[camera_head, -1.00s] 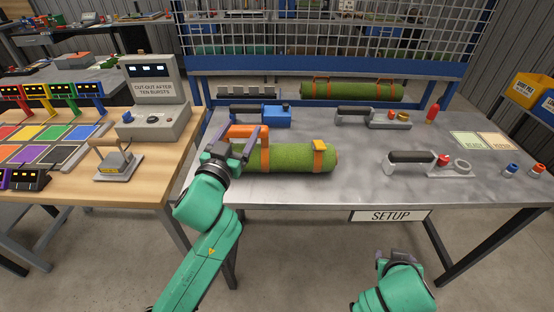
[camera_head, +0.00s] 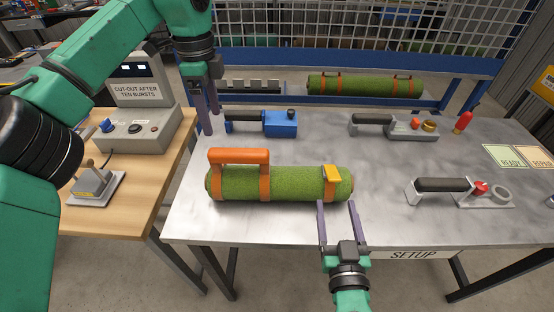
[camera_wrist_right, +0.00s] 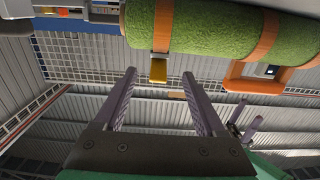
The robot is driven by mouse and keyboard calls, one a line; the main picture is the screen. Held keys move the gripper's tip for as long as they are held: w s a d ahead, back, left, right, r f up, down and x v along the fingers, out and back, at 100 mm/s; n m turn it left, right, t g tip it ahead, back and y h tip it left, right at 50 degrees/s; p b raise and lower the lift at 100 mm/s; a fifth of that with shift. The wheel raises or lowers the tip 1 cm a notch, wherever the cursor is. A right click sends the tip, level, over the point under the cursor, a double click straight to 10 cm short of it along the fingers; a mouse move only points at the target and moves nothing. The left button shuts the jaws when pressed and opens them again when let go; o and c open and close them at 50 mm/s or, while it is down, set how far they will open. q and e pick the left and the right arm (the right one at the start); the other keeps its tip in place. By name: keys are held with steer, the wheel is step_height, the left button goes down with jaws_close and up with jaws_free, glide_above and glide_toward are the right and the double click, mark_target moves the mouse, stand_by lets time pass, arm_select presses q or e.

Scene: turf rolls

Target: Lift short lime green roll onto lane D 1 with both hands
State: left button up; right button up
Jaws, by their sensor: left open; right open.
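A short lime green roll (camera_head: 285,184) lies along the front left of the metal table (camera_head: 385,205). My left gripper (camera_head: 209,118) is open and empty, pointing down behind the roll's left end, above the back left of the table. My right gripper (camera_head: 337,206) is open and empty at the table's front edge, just in front of the roll's right end. In the right wrist view the roll (camera_wrist_right: 205,28) and yellow tab (camera_wrist_right: 158,70) lie beyond the open fingers (camera_wrist_right: 158,88).
A blue tool (camera_head: 270,122) stands behind the roll. Another green roll (camera_head: 365,85) lies on the back shelf. A wooden bench (camera_head: 140,185) with a control box stands left.

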steer(key=shift+w+a, duration=0.1)
steer(key=shift+w, duration=0.15)
steer(key=s+r, duration=0.1)
steer(key=s, duration=0.2)
arm_select(q)
glide_above(220, 163)
steer(key=w, duration=0.2)
steer(key=f, duration=0.4)
steer(key=shift+w+a+f, duration=0.1)
steer(key=shift+a+f, duration=0.3)
arm_select(e)
glide_toward(329, 165)
steer(key=w, duration=0.2)
arm_select(q)
step_height(329, 165, down, 9)
steer(key=shift+r, duration=0.15)
arm_select(e)
steer(key=w, duration=0.8)
steer(key=shift+w+d+f, duration=0.2)
steer(key=shift+f, duration=0.05)
arm_select(q)
steer(key=shift+s, duration=0.3)
arm_select(e)
steer(key=shift+s, duration=0.1)
arm_select(q)
steer(key=shift+r, duration=0.1)
steer(key=shift+c, duration=0.3)
arm_select(e)
steer(key=shift+r, duration=0.1)
steer(key=shift+c, duration=0.3)
